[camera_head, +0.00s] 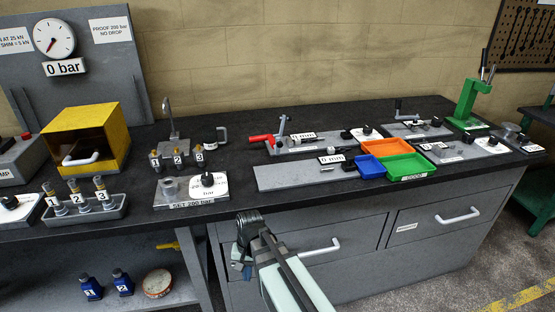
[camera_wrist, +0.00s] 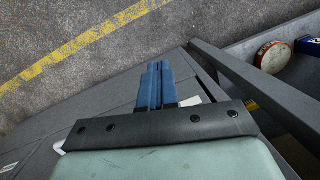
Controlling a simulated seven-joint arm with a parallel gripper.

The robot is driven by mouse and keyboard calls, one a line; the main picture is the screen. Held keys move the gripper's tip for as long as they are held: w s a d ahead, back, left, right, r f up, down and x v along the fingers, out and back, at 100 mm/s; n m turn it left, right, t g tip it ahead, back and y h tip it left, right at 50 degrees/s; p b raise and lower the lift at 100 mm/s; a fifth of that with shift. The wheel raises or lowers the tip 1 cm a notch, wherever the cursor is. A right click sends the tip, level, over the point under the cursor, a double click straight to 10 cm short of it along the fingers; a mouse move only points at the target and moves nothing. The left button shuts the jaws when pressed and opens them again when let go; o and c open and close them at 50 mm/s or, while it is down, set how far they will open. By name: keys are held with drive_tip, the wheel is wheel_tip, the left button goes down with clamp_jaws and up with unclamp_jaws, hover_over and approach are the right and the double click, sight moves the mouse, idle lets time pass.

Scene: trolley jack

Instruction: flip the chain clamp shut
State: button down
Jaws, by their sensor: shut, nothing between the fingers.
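A clamp with a red handle (camera_head: 262,138) and a grey upright post stands at the left end of a grey plate at the back of the bench; I take it to be the chain clamp. The red handle lies out to the left, low over the bench. Any chain is too small to make out. My gripper (camera_wrist: 158,66) has its blue fingers together with nothing between them. In the head view it is mostly hidden by my arm, in front of the bench's drawers, well short of the clamp and lower than the bench top.
Orange, blue and green trays (camera_head: 407,166) stand right of the clamp. A grey strip (camera_head: 290,178) lies in front of it. Numbered fittings (camera_head: 178,158) and a yellow box (camera_head: 88,135) are to the left. The bench's front edge lies between my gripper and the clamp.

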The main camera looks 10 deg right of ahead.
drive_tip(key=w+a+r+t, duration=0.1)
drive_tip(key=w+a+r, duration=0.15)
drive_tip(key=r, duration=0.55)
drive_tip(key=w+a+r+t, duration=0.1)
drive_tip(key=w+a+r, duration=0.15)
drive_tip(key=r, duration=0.55)
drive_tip(key=w+a+r+t, duration=0.15)
drive_tip(key=w+r, duration=0.25)
drive_tip(key=r, duration=0.5)
drive_tip(key=w+d+r+h, duration=0.2)
drive_tip(key=w+d+r, duration=0.4)
drive_tip(key=w, duration=0.4)
drive_tip(key=w+d+r+n+t+h, duration=0.1)
drive_tip(key=w+d+r+h, duration=0.1)
drive_tip(key=w+d+r, duration=0.4)
drive_tip(key=w+d+r+t+h, duration=0.1)
drive_tip(key=w+d+r, duration=0.5)
drive_tip(key=w, duration=0.8)
drive_tip(key=shift+r+n+h, duration=0.15)
drive_tip(key=shift+n+h, duration=0.15)
drive_tip(key=shift+h, duration=0.5)
drive_tip(key=shift+d+t, duration=0.1)
drive_tip(key=shift+t, duration=0.15)
drive_tip(key=w+d+f, duration=0.3)
drive_tip(key=d+f, duration=0.5)
drive_tip(key=f, duration=0.1)
drive_tip(key=shift+w, duration=0.2)
